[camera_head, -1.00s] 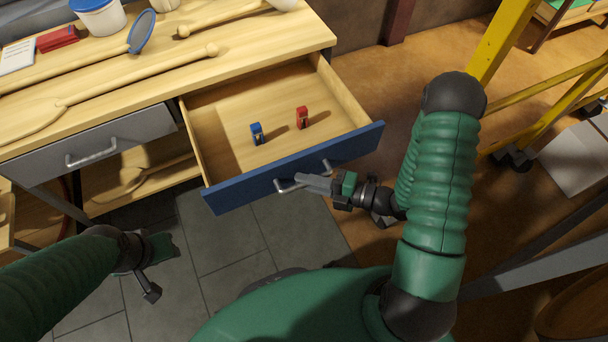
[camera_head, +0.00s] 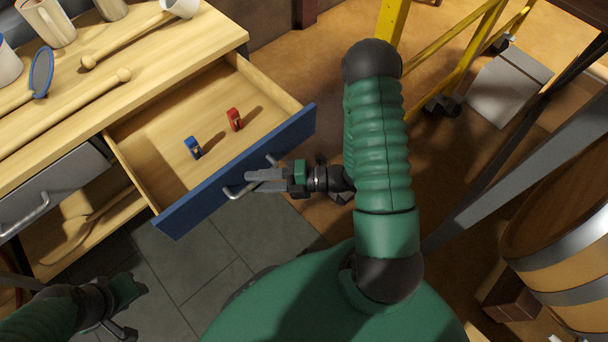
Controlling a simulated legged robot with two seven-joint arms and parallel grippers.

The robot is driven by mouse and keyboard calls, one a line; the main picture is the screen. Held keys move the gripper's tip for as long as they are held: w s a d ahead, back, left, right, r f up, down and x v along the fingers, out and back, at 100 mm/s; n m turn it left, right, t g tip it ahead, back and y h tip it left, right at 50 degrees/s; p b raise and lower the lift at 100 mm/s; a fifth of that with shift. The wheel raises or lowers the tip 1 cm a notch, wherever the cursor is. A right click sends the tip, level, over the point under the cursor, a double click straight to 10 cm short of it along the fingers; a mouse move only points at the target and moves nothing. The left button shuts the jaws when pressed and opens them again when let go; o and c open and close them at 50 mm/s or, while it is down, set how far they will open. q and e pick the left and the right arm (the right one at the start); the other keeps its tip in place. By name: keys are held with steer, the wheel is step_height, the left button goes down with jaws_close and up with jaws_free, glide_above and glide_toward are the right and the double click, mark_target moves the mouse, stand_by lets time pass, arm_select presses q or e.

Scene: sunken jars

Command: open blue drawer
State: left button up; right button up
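The blue-fronted drawer (camera_head: 190,212) stands pulled out from the wooden workbench, its interior open to view. Its metal handle (camera_head: 232,193) is on the blue front, partly hidden by my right gripper. My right gripper (camera_head: 258,181) is at the handle, its two grey fingers seen slightly apart; whether they touch the bar is hard to tell. A small blue object (camera_head: 193,148) and a small red object (camera_head: 234,120) stand inside the drawer. My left gripper (camera_head: 135,307) is at the lower left, fingers apart and empty, away from the drawer.
A grey drawer (camera_head: 52,188) is closed left of the blue one. The benchtop (camera_head: 150,65) holds mugs, wooden utensils and a blue-rimmed strainer (camera_head: 41,72). A yellow frame (camera_head: 450,45) stands at upper right, a barrel (camera_head: 560,240) at right. Tiled floor before the drawer is clear.

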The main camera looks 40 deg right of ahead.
steer(key=p+v, duration=0.4)
steer(key=v, duration=1.2)
steer(key=shift+s+a+f, duration=0.1)
steer(key=shift+s+f, duration=0.05)
